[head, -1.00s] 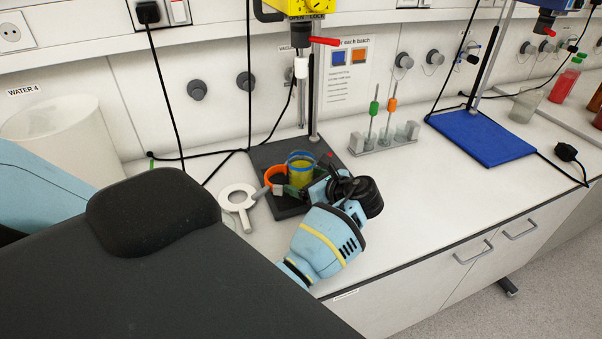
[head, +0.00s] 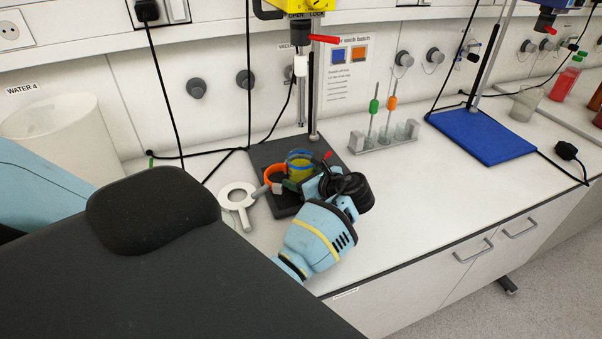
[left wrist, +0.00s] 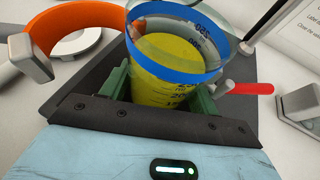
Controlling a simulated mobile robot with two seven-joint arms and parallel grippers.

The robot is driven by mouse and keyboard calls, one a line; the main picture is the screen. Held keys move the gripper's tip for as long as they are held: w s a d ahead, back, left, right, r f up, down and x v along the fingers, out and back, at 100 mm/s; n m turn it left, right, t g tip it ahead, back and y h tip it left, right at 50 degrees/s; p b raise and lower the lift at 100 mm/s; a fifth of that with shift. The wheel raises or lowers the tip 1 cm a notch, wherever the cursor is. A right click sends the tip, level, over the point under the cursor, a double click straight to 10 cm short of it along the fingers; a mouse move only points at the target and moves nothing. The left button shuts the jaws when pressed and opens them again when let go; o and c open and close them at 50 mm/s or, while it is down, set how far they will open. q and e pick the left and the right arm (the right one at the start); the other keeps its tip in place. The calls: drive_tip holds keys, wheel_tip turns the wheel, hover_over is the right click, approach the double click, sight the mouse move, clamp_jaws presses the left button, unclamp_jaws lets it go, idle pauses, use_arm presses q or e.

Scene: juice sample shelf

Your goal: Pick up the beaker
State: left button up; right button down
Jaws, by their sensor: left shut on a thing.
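The beaker (head: 299,167) holds yellow-green liquid and has a blue band near its rim. It is over the dark base plate of the mixer stand, and in the head view it looks slightly tilted. In the left wrist view the beaker (left wrist: 168,75) stands between the green fingers. My left gripper (head: 304,186) is shut on it from the front; its fingers also show in the left wrist view (left wrist: 160,92). I cannot tell whether the beaker's bottom touches the plate, as the gripper hides it. My right gripper is not in view.
An orange ring clamp (head: 275,174) is close left of the beaker. A white ring with a handle (head: 238,199) lies left of the plate. The stand's rod (head: 314,95) rises behind. A grey rack (head: 383,138) and a blue mat (head: 481,136) are right; the front counter is clear.

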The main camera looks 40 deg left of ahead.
use_arm(q)
drive_tip(key=shift+d+r, duration=0.15)
drive_tip(key=shift+r, duration=0.05)
drive_tip(key=shift+s+d+r, duration=0.4)
drive_tip(key=shift+d+r, duration=0.3)
drive_tip(key=s+d+r, duration=0.2)
drive_tip(key=d+r, duration=0.1)
drive_tip(key=d, duration=0.2)
drive_tip(key=s+d+r, duration=0.3)
drive_tip(key=d, duration=0.2)
drive_tip(key=shift+s+d, duration=0.25)
drive_tip(key=shift+s+d+r, duration=0.1)
drive_tip(key=shift+r, duration=0.05)
idle(0.4)
